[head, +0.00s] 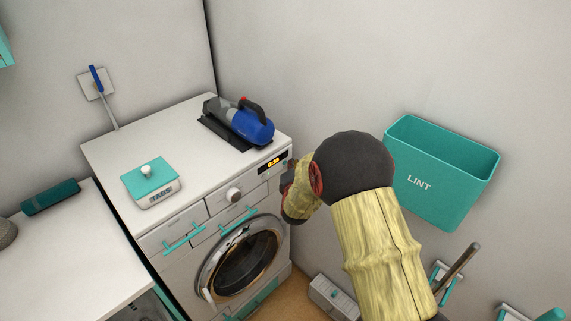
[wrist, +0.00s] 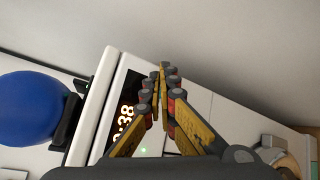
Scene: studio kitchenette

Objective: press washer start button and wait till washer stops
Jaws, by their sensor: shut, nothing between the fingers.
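The white washer (head: 165,240) stands in the corner with its round door (head: 245,262) shut. Its lit display (head: 272,163) is at the right of the control panel, beyond the dial (head: 234,195). In the wrist view the display (wrist: 123,118) shows orange digits that look like 0:38, with a small green light (wrist: 143,152) near it. My gripper (wrist: 161,82) is shut and empty, its fingertips close in front of the panel beside the display. In the head view my arm mostly hides the gripper. I cannot make out the start button or whether the fingertips touch the panel.
A blue handheld vacuum (head: 248,124) and a teal-lidded TABS box (head: 151,182) stand on the washer. A teal LINT bin (head: 440,172) hangs on the wall right of my arm. A white counter (head: 60,255) is at left. A grey box (head: 333,297) is on the floor.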

